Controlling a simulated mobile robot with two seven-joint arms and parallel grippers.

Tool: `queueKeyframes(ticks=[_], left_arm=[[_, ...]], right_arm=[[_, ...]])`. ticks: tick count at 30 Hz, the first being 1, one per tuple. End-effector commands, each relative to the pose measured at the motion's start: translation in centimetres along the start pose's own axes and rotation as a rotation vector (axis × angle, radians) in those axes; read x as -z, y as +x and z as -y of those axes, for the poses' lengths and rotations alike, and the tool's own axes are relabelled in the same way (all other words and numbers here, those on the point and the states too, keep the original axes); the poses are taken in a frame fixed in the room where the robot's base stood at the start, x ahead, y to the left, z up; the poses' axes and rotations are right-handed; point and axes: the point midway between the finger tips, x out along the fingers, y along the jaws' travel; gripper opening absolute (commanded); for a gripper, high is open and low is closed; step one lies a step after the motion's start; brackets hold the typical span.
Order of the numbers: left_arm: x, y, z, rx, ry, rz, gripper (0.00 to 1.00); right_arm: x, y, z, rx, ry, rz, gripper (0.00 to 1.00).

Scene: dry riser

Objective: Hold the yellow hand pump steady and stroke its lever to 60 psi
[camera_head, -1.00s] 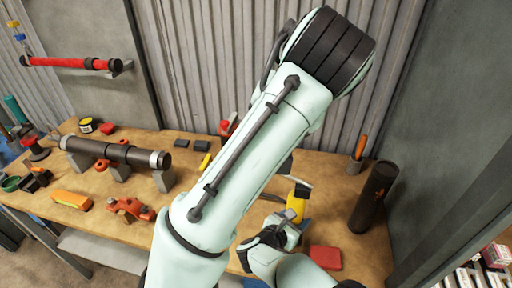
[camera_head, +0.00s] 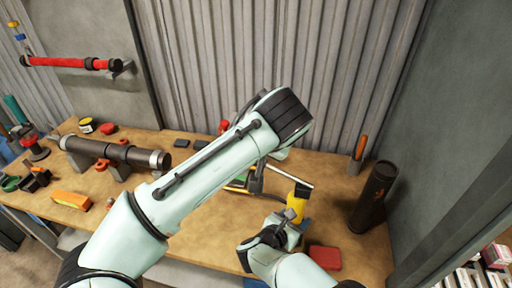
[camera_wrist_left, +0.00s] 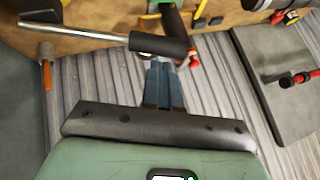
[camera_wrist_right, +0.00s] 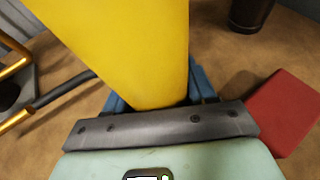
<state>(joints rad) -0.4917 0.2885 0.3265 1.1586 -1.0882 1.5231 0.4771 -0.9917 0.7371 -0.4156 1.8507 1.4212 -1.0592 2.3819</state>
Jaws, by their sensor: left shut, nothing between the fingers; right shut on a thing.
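The yellow hand pump (camera_head: 296,204) stands on the right part of the bench, and its body fills the upper middle of the right wrist view (camera_wrist_right: 135,45). My right gripper (camera_wrist_right: 155,95) is shut on the pump body, one blue finger on each side. My left arm hides part of the bench in the head view.
A red block (camera_head: 325,257) lies right of the pump near the front edge. A dark cylinder (camera_head: 374,197) and an orange-handled tool in a holder (camera_head: 358,153) stand farther right. A dark pipe (camera_head: 115,152) on supports lies left. A corrugated wall (camera_head: 260,50) closes the back.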

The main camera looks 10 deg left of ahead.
Motion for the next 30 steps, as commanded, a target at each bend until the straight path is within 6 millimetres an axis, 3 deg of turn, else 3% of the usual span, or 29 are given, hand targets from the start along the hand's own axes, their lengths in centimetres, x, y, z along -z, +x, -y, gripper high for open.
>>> queueKeyframes(ticks=[17,30], left_arm=[[-0.7,0.8,0.2,-0.016,-0.012,0.001,0.0],[-4.3,6.1,1.1,-0.272,-0.183,0.004,0.0]], right_arm=[[0.1,0.0,0.1,0.001,-0.003,-0.001,0.0],[0.1,0.0,0.1,0.001,-0.001,-0.002,0.0]])
